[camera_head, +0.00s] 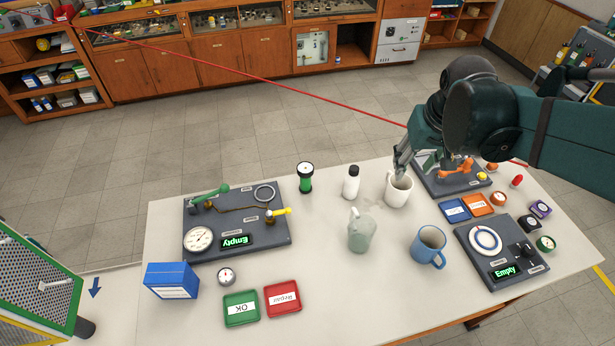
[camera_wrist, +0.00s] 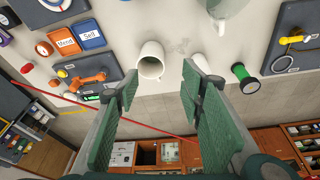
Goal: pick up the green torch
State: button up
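The green torch (camera_head: 305,178) is a short green cylinder with black ends and a pale round face on top. It stands upright near the table's far edge, right of the left dark board. In the wrist view the torch (camera_wrist: 243,77) is at the right, beyond the right finger. My gripper (camera_head: 401,168) is over the far right part of the table, by the white mug, well to the right of the torch. In the wrist view my gripper (camera_wrist: 156,82) has its two green fingers wide apart, with nothing held between them.
A white bottle (camera_head: 351,183) stands between the torch and the white mug (camera_head: 398,191). A translucent jug (camera_head: 361,234) and blue mug (camera_head: 429,246) stand nearer. The left dark board (camera_head: 265,232) carries a gauge and valves. Bare table lies in front of the torch.

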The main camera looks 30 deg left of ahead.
jog(key=w+a+f+n+g+p, duration=0.1)
jog(key=a+f+n+g+p, duration=0.2)
jog(key=a, duration=1.3)
jog(key=n+h+p, duration=0.1)
jog(key=n+p, duration=0.1)
jog(key=p, duration=0.2)
send_over(305, 168)
jog(key=f, duration=0.6)
jog(key=shift+w+d+f, duration=0.1)
jog(key=shift+w+d, duration=0.05)
jog(key=shift+d, duration=0.25)
jog(key=shift+s+a+f, duration=0.2)
jog(key=shift+a+f, duration=0.05)
jog(key=shift+a, duration=0.15)
jog(key=shift+f, duration=0.1)
jog(key=shift+f, duration=3.35)
